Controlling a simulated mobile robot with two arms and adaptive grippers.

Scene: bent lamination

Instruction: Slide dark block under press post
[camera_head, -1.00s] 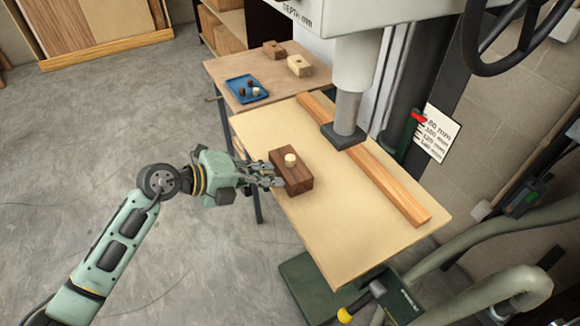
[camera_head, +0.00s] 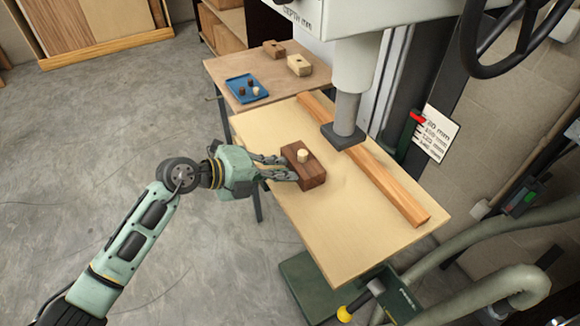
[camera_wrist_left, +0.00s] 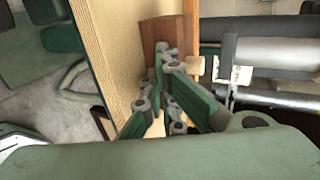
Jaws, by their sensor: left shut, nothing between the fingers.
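The dark block (camera_head: 304,164) lies on the pale press table (camera_head: 330,228), with a light round peg (camera_head: 302,156) standing in its top. The press post (camera_head: 346,118) ends in a dark square foot (camera_head: 342,136) above the table, up and right of the block. My left gripper (camera_head: 294,175) is shut and empty, its fingertips at the block's left side, seemingly touching it. In the left wrist view the block (camera_wrist_left: 168,32) stands just beyond the gripper's fingertips (camera_wrist_left: 164,55). My right gripper is not in view.
A wooden fence strip (camera_head: 385,185) runs along the table behind the post. A side table (camera_head: 236,74) holds a blue tray (camera_head: 246,90) with several pegs, a dark block (camera_head: 274,49) and a pale block (camera_head: 299,65). The surface between block and post is clear.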

